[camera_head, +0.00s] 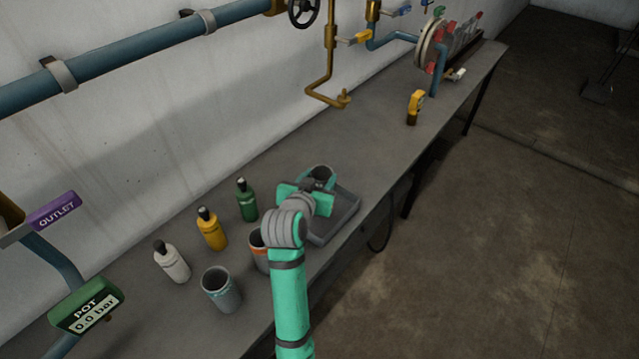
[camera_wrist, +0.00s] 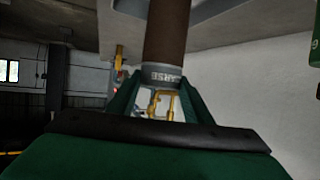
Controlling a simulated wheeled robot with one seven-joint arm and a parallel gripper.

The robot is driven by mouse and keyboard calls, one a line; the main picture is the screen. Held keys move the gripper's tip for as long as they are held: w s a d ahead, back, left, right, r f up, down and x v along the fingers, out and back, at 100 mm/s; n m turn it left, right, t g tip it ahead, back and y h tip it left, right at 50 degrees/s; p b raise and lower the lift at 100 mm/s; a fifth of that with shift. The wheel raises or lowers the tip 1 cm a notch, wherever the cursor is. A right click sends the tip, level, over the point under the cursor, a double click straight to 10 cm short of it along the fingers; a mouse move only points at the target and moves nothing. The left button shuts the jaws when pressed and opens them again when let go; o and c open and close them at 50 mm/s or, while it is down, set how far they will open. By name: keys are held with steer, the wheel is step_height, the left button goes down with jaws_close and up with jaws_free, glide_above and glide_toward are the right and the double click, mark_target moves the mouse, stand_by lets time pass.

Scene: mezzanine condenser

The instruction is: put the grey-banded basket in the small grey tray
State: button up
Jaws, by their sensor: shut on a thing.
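The grey-banded basket (camera_wrist: 168,35) is a brown cylinder with a grey, partly legible lettered band in the wrist view. My gripper (camera_wrist: 160,105) is shut on it at the band. In the head view, the basket's round rim (camera_head: 320,171) shows just beyond my gripper (camera_head: 307,197), and the rest is hidden. The small grey tray (camera_head: 347,213) lies on the bench under and right of my gripper, partly covered by my wrist. The basket is over or at the tray's far side. I cannot tell whether it touches the tray floor.
Left of my arm stand a blue-banded cup (camera_head: 221,290), an orange-banded cup (camera_head: 257,250) partly hidden by my arm, and white (camera_head: 172,263), yellow (camera_head: 212,232) and green (camera_head: 246,203) bottles. A yellow device (camera_head: 414,107) stands farther right. The bench (camera_head: 385,140) between is clear.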

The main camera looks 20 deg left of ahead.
steer(key=f, duration=0.3)
steer(key=shift+w+a+f, duration=0.15)
steer(key=shift+w+f, duration=0.05)
steer(key=shift+w, duration=0.05)
steer(key=shift+s, duration=0.1)
steer(key=o, duration=1.4)
steer(key=shift+f, duration=0.15)
steer(key=shift+o, duration=0.2)
